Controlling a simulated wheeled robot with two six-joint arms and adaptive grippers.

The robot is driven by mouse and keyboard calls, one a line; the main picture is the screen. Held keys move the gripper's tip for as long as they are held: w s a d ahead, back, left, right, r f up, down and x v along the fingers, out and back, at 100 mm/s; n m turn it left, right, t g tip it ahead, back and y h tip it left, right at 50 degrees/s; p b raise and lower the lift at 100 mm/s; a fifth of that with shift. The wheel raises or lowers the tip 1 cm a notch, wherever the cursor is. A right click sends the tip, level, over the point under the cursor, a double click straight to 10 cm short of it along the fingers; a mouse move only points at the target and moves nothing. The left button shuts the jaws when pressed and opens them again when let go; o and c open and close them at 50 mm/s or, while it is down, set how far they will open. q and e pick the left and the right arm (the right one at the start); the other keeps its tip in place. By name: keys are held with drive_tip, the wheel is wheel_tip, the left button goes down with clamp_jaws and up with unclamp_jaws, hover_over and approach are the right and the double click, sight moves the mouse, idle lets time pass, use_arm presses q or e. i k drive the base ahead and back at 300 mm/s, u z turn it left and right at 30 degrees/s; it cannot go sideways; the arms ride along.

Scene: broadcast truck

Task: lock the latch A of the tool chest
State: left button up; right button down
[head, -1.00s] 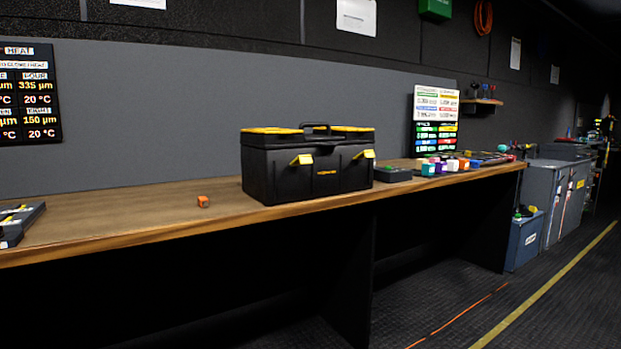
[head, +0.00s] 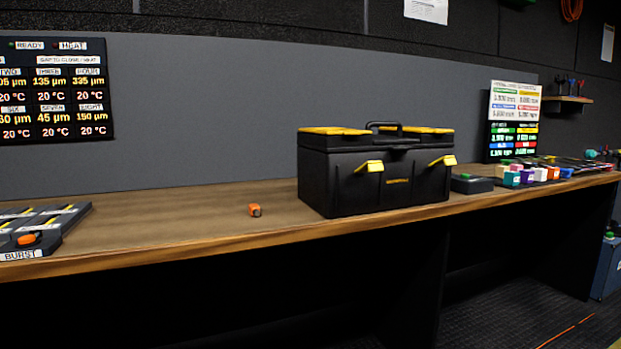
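The tool chest (head: 340,193) is black with yellow lid panels and a black top handle, and stands on the wooden bench near its front edge. Its lid looks down. Two yellow latches are on its front: a left latch (head: 370,166) and a right latch (head: 444,160). Both stick out from the front face at a slant. I cannot read a letter on either, so I cannot tell which is latch A. Neither of my grippers shows in the head view.
The wooden bench (head: 190,215) has a small orange object (head: 255,210) left of the chest. A dark panel marked BURST (head: 55,230) lies at the far left. A dark box (head: 472,184) and several coloured blocks (head: 527,177) stand right of the chest.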

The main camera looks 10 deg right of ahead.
sight(370, 166)
drive_tip(key=u, duration=0.15)
drive_tip(key=i, duration=1.25)
drive_tip(key=z, duration=0.4)
